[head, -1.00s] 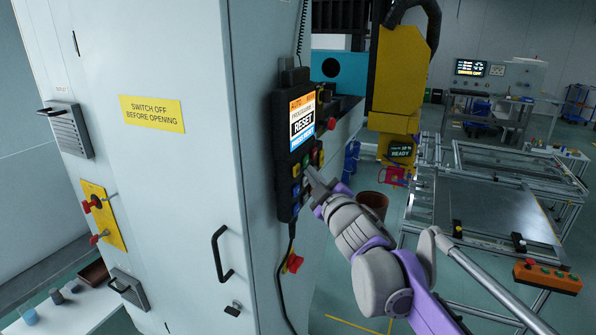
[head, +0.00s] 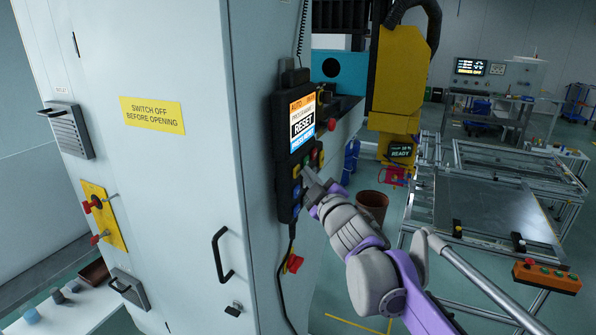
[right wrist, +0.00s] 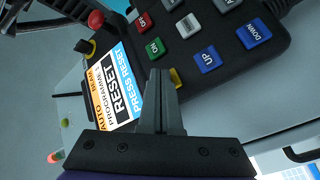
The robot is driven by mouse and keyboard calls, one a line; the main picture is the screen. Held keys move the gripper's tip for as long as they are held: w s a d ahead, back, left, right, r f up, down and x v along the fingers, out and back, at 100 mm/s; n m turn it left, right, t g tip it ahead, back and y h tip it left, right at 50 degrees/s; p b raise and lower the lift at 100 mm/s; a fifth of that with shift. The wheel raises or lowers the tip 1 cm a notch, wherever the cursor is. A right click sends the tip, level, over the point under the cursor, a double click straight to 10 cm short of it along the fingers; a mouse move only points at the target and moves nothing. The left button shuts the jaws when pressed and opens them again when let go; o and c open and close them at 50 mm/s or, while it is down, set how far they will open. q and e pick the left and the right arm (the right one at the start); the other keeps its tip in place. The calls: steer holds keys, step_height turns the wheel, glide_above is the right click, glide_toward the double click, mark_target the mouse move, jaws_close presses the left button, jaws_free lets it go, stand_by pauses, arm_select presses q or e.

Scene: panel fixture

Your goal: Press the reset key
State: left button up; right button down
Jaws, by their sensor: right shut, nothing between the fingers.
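A black hand pendant (head: 284,180) hangs on the side of the pale cabinet. Its lit screen (head: 302,122) shows "RESET" and also appears in the right wrist view (right wrist: 118,88), where "PRESS RESET" is legible. In that view the pendant has a red key (right wrist: 144,22), a green ON key (right wrist: 155,47), a grey key (right wrist: 188,26), a blue UP key (right wrist: 207,59) and a blue DOWN key (right wrist: 254,33). A yellow key (right wrist: 177,77) is partly hidden behind my right gripper (right wrist: 160,75), its label unreadable. My right gripper is shut and empty, its tips close to the keys; contact is unclear.
A red knob (right wrist: 95,19) and a black knob (right wrist: 84,46) sit by the screen. The cabinet handle (head: 219,255) is left of the pendant. A yellow machine head (head: 397,80) stands behind to the right, above a frame table (head: 490,205).

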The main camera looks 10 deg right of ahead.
arm_select(q)
steer(key=shift+s, duration=0.1)
arm_select(e)
steer(key=shift+s, duration=0.15)
arm_select(q)
steer(key=shift+w+r+p, duration=0.25)
steer(key=shift+r+p, duration=0.05)
steer(key=shift+r, duration=0.15)
arm_select(e)
steer(key=shift+w+a, duration=0.3)
stand_by(0.4)
arm_select(q)
steer(key=shift+s+f+b, duration=0.5)
steer(key=shift+f+b, duration=0.1)
steer(key=shift+f, duration=0.3)
arm_select(e)
steer(key=shift+s+d, duration=0.55)
steer(key=shift+d, duration=0.15)
arm_select(q)
steer(key=shift+w+f, duration=0.1)
arm_select(e)
steer(key=shift+w, duration=0.1)
